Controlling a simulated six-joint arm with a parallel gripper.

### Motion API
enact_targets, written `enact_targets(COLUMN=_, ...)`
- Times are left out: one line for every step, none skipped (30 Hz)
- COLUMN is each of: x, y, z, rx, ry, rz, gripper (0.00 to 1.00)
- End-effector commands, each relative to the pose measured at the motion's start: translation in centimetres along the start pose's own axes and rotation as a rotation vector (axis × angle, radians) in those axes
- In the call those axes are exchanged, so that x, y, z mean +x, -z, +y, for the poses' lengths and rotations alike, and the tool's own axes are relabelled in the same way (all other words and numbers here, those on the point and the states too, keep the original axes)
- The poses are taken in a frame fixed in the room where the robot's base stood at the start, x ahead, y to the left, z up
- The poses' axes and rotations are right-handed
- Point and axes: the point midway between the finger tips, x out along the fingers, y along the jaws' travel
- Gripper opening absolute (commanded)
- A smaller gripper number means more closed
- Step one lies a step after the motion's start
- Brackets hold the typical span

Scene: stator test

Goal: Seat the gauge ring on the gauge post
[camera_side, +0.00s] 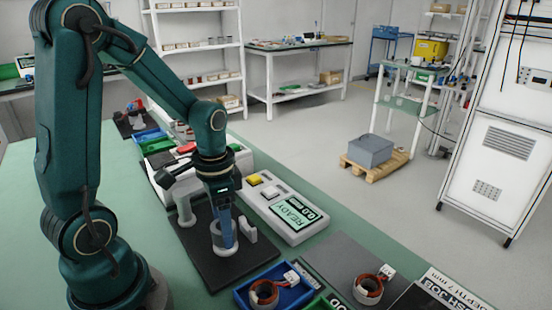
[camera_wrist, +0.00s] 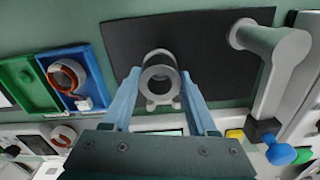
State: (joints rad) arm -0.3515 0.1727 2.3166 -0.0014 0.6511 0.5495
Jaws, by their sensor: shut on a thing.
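The gauge ring (camera_wrist: 160,82) is a grey ring with an open bore, seen in the wrist view between my gripper's blue fingers (camera_wrist: 159,90). My gripper (camera_side: 224,240) points down and is shut on the ring. In the side view the grey ring (camera_side: 224,250) is low over the black plate (camera_side: 205,264), partly covered by the fingers; whether it touches the plate is unclear. I cannot pick out the gauge post for certain.
A small pale block (camera_side: 247,230) stands close right of my fingers. The tester box with a READY display (camera_side: 288,211) is behind. A blue tray (camera_side: 241,297) with a copper-wound stator (camera_side: 264,292) is in front. Another stator (camera_side: 368,289) lies on a grey mat.

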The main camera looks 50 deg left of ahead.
Motion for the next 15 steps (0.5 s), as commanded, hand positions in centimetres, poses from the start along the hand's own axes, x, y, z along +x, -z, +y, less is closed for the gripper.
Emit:
enact_targets(x=0.16, y=-0.02, z=0.02, rx=0.000, ry=-0.001, rz=-0.001, gripper=0.00)
enact_targets(x=0.24, y=-0.03, z=0.02, rx=0.000, ry=-0.001, rz=-0.002, gripper=0.00)
enact_targets(x=0.34, y=-0.03, z=0.02, rx=0.000, ry=-0.001, rz=-0.002, gripper=0.00)
enact_targets(x=0.40, y=-0.02, z=0.01, rx=0.000, ry=-0.001, rz=-0.001, gripper=0.00)
enact_targets(x=0.43, y=-0.01, z=0.01, rx=0.000, ry=-0.001, rz=-0.001, gripper=0.00)
enact_targets(x=0.46, y=0.00, z=0.00, rx=0.000, ry=0.000, rz=0.000, gripper=0.00)
enact_targets(x=0.47, y=0.01, z=0.00, rx=0.000, ry=0.000, rz=0.000, gripper=0.00)
enact_targets(x=0.47, y=0.01, z=0.00, rx=0.000, ry=0.000, rz=0.000, gripper=0.00)
enact_targets(x=0.47, y=0.01, z=0.00, rx=0.000, ry=0.000, rz=0.000, gripper=0.00)
enact_targets(x=0.46, y=0.01, z=0.00, rx=0.000, ry=0.000, rz=0.000, gripper=0.00)
enact_targets(x=0.46, y=0.01, z=0.00, rx=0.000, ry=0.000, rz=0.000, gripper=0.00)
enact_targets(x=0.46, y=0.01, z=0.00, rx=0.000, ry=0.000, rz=0.000, gripper=0.62)
enact_targets(x=0.46, y=0.01, z=0.00, rx=0.000, ry=0.000, rz=0.000, gripper=0.74)
enact_targets(x=0.46, y=0.01, z=0.00, rx=0.000, ry=0.000, rz=0.000, gripper=0.85)
enact_targets(x=0.46, y=0.01, z=0.00, rx=0.000, ry=0.000, rz=0.000, gripper=0.93)
